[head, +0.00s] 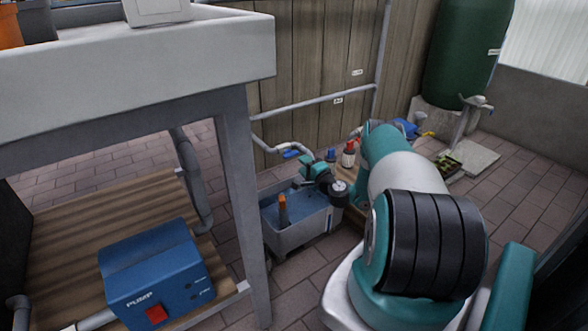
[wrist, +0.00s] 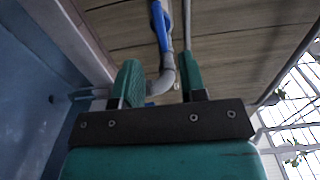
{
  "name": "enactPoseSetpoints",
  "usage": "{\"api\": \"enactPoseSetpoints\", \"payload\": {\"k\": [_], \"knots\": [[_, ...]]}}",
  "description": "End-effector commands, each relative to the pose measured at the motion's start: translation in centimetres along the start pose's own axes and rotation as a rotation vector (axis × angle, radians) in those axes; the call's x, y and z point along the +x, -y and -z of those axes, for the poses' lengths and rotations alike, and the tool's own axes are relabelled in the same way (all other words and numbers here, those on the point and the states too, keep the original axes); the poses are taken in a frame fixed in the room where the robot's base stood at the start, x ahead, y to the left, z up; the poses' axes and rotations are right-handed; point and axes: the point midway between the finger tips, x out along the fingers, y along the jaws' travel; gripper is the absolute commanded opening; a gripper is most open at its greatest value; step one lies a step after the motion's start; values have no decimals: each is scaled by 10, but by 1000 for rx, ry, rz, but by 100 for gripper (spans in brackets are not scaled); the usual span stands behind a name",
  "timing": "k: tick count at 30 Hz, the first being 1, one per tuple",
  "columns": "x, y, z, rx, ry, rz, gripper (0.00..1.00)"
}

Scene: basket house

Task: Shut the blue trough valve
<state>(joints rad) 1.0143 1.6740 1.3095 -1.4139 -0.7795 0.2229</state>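The trough valve has a blue lever (head: 291,153) on a grey pipe above the grey trough (head: 290,239) in the head view. In the wrist view the blue lever (wrist: 160,27) lies roughly along the pipe, beyond my fingertips. My gripper (head: 312,168) is above the trough, just right of the lever. In the wrist view my gripper (wrist: 160,78) has its two teal fingers wide apart with nothing held. The pipe's grey bend (wrist: 166,78) shows in the gap between them; I cannot tell whether a finger touches it.
The trough holds water and an orange-topped post (head: 282,205). A white bench (head: 130,65) and its leg stand left, with a blue pump (head: 155,270) below. Bottles (head: 348,155), a green tank (head: 465,50) and a tap (head: 474,103) are farther right. Paved floor is open at right.

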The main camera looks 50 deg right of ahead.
Motion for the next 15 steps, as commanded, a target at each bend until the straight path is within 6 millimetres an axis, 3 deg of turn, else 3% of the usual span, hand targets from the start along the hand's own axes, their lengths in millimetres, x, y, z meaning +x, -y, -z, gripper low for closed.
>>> {"api": "enactPoseSetpoints", "payload": {"k": [1, 6, 15], "knots": [[2, -8, 0, -1, 0, 1, 38], [5, -6, -4, -2, 0, 0, 38], [53, -1, -4, -5, 3, 0, 38]]}}
